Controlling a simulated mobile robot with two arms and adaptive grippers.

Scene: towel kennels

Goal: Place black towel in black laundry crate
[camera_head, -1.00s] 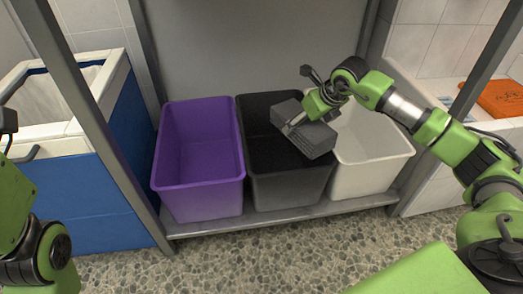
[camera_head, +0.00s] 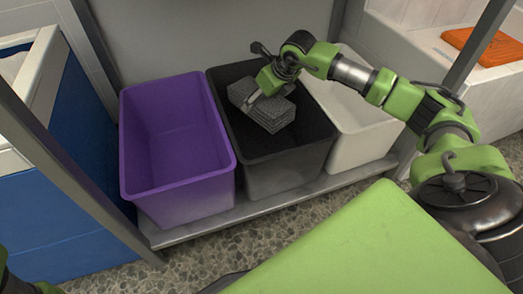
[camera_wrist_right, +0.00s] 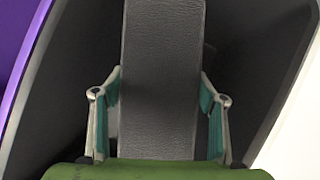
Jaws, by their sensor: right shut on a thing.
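The black towel (camera_head: 268,112), a dark grey folded block, is held by my right gripper (camera_head: 262,93). It is over the open mouth of the black crate (camera_head: 290,178), inside its rim as seen from the head. In the right wrist view the towel (camera_wrist_right: 160,75) stands between the two fingers (camera_wrist_right: 160,115), with the dark crate (camera_wrist_right: 255,50) behind it. I cannot tell whether the towel touches the crate's bottom. Only a sliver of my green left arm shows at the lower left corner; its gripper is out of view.
A purple crate (camera_head: 185,205) stands left of the black one and a white crate (camera_head: 365,150) right of it, all on a grey shelf (camera_head: 240,212). Metal posts flank the shelf. An orange towel (camera_head: 485,46) lies at the upper right. The purple crate is empty.

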